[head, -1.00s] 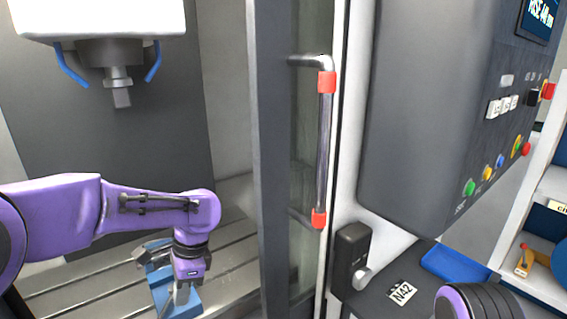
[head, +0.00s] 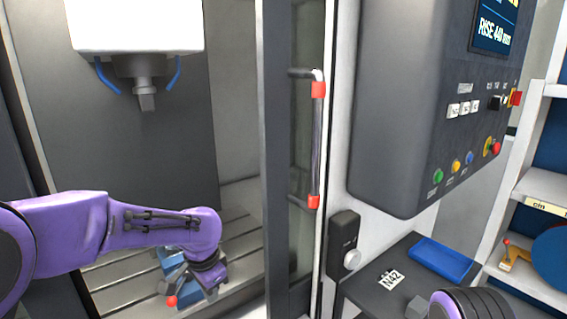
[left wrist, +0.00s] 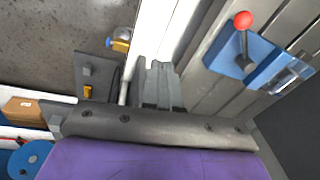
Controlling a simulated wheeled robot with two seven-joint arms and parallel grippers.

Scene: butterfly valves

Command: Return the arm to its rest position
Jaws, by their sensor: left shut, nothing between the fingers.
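My left arm, purple, reaches from the left of the head view into the machine. Its gripper (head: 212,290) points down and to the right, beside a blue fixture (head: 170,262) on the slotted bed. The fixture has a lever with a red ball (head: 171,301). In the left wrist view my gripper's grey fingers (left wrist: 158,85) are shut and empty. The blue fixture (left wrist: 262,62) and its red ball (left wrist: 243,20) lie to the right there, apart from the fingers. Part of my right arm shows at the bottom right of the head view; its gripper is not seen.
The machine's door with its red-ended handle (head: 317,145) stands right of my left arm. The spindle (head: 146,98) hangs above. A control panel (head: 425,110), a grey stand with a blue tray (head: 440,260) and shelves (head: 545,190) are on the right.

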